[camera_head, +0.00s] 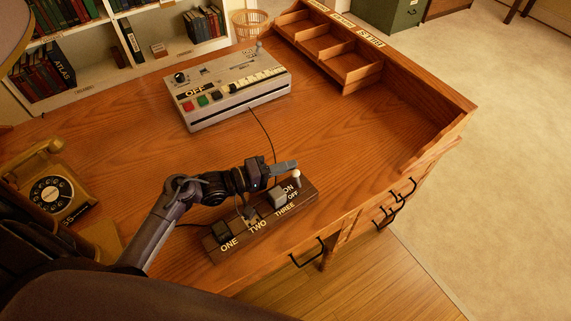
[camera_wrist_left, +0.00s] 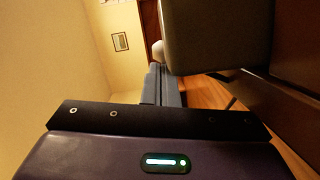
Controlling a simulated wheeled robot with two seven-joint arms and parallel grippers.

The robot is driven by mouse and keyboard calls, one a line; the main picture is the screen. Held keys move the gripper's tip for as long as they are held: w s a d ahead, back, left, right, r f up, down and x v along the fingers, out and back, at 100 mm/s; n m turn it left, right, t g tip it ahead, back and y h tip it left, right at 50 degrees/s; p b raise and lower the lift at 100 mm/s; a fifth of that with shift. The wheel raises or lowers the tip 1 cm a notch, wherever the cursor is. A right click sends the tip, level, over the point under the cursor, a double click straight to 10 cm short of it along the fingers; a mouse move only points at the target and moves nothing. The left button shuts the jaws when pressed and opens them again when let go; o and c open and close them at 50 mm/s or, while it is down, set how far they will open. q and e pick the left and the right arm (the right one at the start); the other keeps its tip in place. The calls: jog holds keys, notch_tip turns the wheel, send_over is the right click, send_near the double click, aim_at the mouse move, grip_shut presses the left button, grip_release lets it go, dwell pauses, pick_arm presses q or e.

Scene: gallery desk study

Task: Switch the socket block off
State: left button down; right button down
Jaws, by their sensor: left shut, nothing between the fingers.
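The socket block (camera_head: 262,222) is a long dark brown block near the desk's front edge. It is marked ONE, TWO and THREE, with ON and OFF at its right end. A white-knobbed switch (camera_head: 296,176) stands at that end, close to the ON lettering; its exact tilt is hard to tell. My left gripper (camera_head: 290,166) is shut and empty, its tips just behind the knob; I cannot tell whether they touch. In the left wrist view the shut fingers (camera_wrist_left: 161,86) point ahead, with a pale rounded shape (camera_wrist_left: 157,50) near their tips. My right gripper is not in view.
A grey plug (camera_head: 278,197) stands in the block beside the switch, and a dark plug (camera_head: 221,232) near ONE. A grey machine (camera_head: 228,88) with coloured keys stands behind, its cord running forward. A telephone (camera_head: 50,188) is at left. The desk's right side is clear.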

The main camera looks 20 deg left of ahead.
pick_arm(q)
jog(key=shift+s+d+r+m+p, duration=0.15)
jog(key=shift+m+p, duration=0.15)
jog(key=shift+p, duration=0.15)
jog(key=shift+d+r+m+y+p, duration=0.2)
jog(key=shift+m+y+p, duration=0.1)
jog(key=shift+m+p, duration=0.25)
jog(key=shift+s+d+r+m+p, duration=0.4)
jog(key=shift+m+p, duration=0.35)
jog(key=shift+p, duration=0.35)
jog(key=shift+s+d+r+m+y+p, duration=0.1)
jog(key=shift+d+m+y+p, duration=0.15)
jog(key=shift+m+y+p, duration=0.2)
jog(key=shift+s+d+m+p, duration=0.15)
jog(key=shift+d+m+p, duration=0.05)
jog(key=shift+m+p, duration=0.2)
